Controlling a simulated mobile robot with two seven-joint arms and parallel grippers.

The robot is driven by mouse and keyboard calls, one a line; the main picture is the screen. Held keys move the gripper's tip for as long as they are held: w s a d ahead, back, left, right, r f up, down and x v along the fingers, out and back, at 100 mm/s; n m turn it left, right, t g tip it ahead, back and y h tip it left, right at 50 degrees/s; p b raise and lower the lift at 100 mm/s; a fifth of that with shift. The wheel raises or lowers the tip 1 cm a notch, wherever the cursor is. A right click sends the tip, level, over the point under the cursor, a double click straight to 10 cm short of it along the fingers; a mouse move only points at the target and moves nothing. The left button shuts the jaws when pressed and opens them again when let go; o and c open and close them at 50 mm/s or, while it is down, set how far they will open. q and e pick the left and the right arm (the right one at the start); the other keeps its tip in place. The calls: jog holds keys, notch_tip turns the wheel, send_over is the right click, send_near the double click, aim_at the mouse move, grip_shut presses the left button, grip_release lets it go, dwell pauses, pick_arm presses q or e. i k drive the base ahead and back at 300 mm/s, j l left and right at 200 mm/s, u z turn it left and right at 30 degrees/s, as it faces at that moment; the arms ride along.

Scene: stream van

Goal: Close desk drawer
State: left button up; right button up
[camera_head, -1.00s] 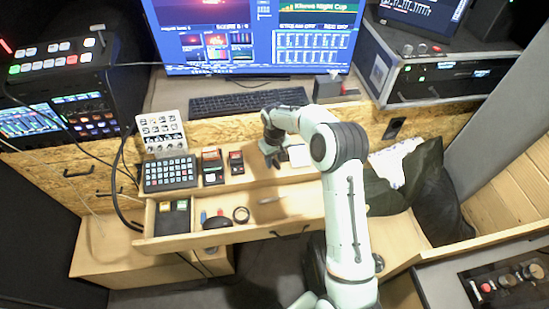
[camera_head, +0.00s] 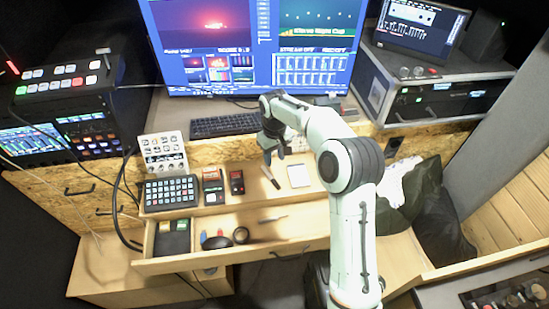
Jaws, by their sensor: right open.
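The desk drawer (camera_head: 165,265) is pulled out below the desk top, in the middle left of the head view. Its front panel has a dark handle (camera_head: 291,254). Inside lie dark boxes (camera_head: 172,237), a black mouse-like item (camera_head: 217,243), a roll of tape (camera_head: 241,235) and a thin pen-like item (camera_head: 272,218). My right gripper (camera_head: 274,158) is open above the desk top, behind the drawer, and apart from it. My right arm hides part of the drawer's right end. My left gripper is not in view.
On the desk top stand a button pad (camera_head: 170,193), a white control panel (camera_head: 162,152), two small dark devices and a white notepad (camera_head: 299,175). A keyboard (camera_head: 226,125) and monitor are behind. A dark bag (camera_head: 443,215) lies at the right.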

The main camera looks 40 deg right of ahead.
aim_at(307, 228)
jog(key=k+j, duration=0.75)
jog(key=j, duration=0.25)
